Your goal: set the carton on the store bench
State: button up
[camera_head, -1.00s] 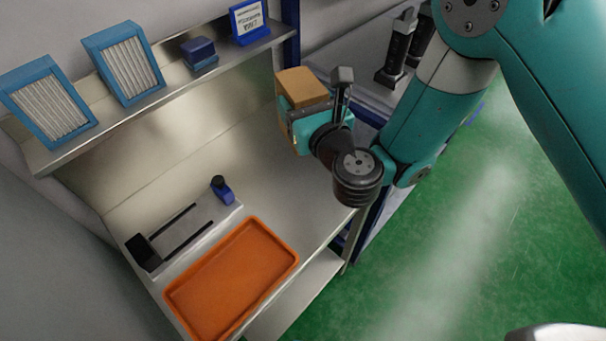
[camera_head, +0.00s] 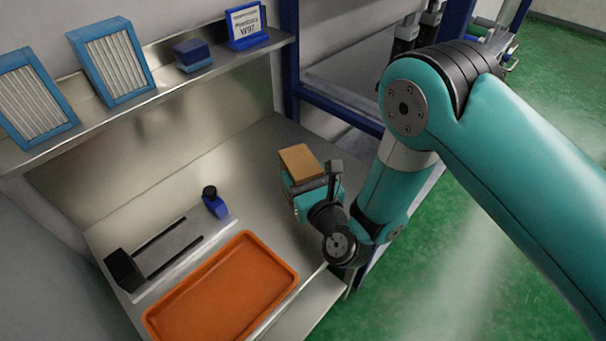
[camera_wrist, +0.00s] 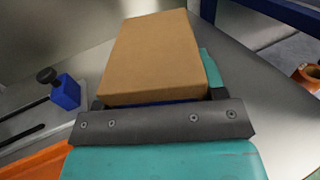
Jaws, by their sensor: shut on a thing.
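A brown carton (camera_head: 300,161) is held in my gripper (camera_head: 309,184) over the right part of the metal store bench (camera_head: 262,151). In the wrist view the carton (camera_wrist: 155,55) stands out beyond the dark bar of my gripper (camera_wrist: 160,104), and the bench top (camera_wrist: 265,95) spreads around it. My gripper is shut on the carton. The carton's lower side is hidden by the gripper, so I cannot tell whether it touches the bench.
An orange tray (camera_head: 225,292) lies at the bench's front. Left of the carton is a slide fixture (camera_head: 165,262) with a blue clamp (camera_head: 215,203). A shelf (camera_head: 165,91) above holds blue-framed filters (camera_head: 112,62), a blue box (camera_head: 192,54) and a sign (camera_head: 247,25). Bare bench surrounds the carton.

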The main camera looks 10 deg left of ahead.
jog(key=shift+f+b, duration=0.25)
jog(key=shift+b, duration=0.05)
jog(key=o, duration=1.1)
jog(key=shift+o, duration=0.2)
jog(key=shift+r, duration=0.1)
